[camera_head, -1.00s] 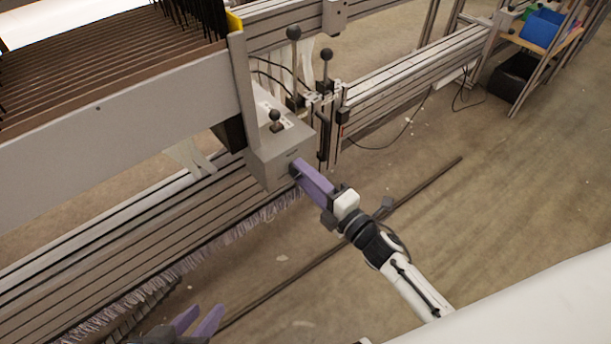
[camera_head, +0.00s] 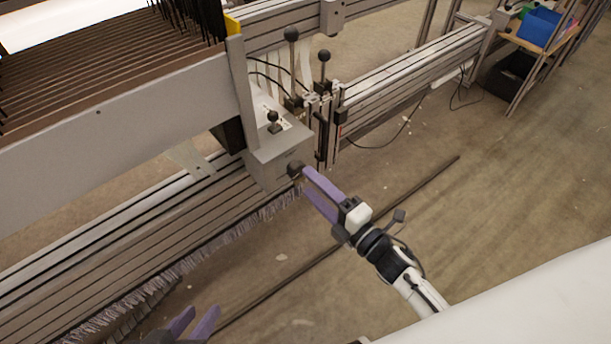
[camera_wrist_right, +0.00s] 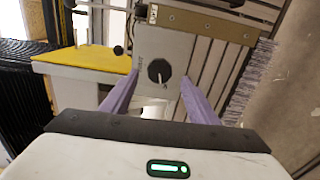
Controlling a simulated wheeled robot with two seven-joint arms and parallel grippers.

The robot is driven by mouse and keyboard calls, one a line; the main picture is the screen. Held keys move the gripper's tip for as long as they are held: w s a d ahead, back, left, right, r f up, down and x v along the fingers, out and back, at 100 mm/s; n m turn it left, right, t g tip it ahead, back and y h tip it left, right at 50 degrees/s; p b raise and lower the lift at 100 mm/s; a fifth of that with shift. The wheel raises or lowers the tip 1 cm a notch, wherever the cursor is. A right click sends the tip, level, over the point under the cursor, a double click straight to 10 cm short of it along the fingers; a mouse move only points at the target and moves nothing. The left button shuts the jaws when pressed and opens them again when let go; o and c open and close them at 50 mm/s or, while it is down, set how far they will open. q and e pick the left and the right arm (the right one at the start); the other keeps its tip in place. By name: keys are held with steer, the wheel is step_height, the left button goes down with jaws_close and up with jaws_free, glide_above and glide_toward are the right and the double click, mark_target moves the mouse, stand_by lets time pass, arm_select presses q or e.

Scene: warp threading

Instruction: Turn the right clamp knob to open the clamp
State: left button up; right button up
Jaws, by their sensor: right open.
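The right clamp knob is a black round knob (camera_head: 294,170) on the front of a grey box (camera_head: 279,155) at the end of the loom's beam. In the right wrist view the knob (camera_wrist_right: 158,71) faces the camera, with a light pointer mark on it. My right gripper (camera_head: 306,182) is open, its purple fingers apart, just in front of the knob. In the right wrist view the two fingers lie below and to either side of the knob, apart from it. My left gripper (camera_head: 197,322) is at the bottom edge with its two purple fingers apart and empty.
A small black ball lever (camera_head: 273,118) stands on top of the box. Two taller ball-topped levers (camera_head: 291,35) (camera_head: 324,57) rise behind it. A long dark rod (camera_head: 400,200) lies on the floor. Fringed threads (camera_head: 200,255) hang along the lower beam.

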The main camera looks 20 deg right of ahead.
arm_select(q)
steer(key=shift+s+a+r+p, duration=0.25)
steer(key=shift+s+a+p, duration=0.05)
steer(key=shift+p, duration=0.1)
arm_select(e)
steer(key=v, duration=0.6)
steer(key=shift+s, duration=0.2)
steer(key=s+d+m+g+h, duration=0.1)
steer(key=d+m+g+h, duration=0.45)
steer(key=m, duration=0.65)
steer(key=s+a+m+g, duration=0.3)
steer(key=s+m+g, duration=0.55)
steer(key=s, duration=1.05)
steer(key=w+a+f+t+y, duration=0.25)
steer(key=w+a+t, duration=0.35)
steer(key=a, duration=0.4)
arm_select(q)
steer(key=s+a+r+y+p, duration=0.1)
steer(key=a+r+p, duration=0.2)
steer(key=r+p, duration=0.8)
steer(key=p, duration=0.8)
steer(key=shift+s+r+t+y+p, duration=0.3)
steer(key=shift+r+p, duration=0.05)
arm_select(e)
steer(key=d+r, duration=0.3)
steer(key=r, duration=0.9)
steer(key=shift+s+d+h, duration=0.15)
steer(key=shift+s+h, duration=0.15)
steer(key=shift+s, duration=0.05)
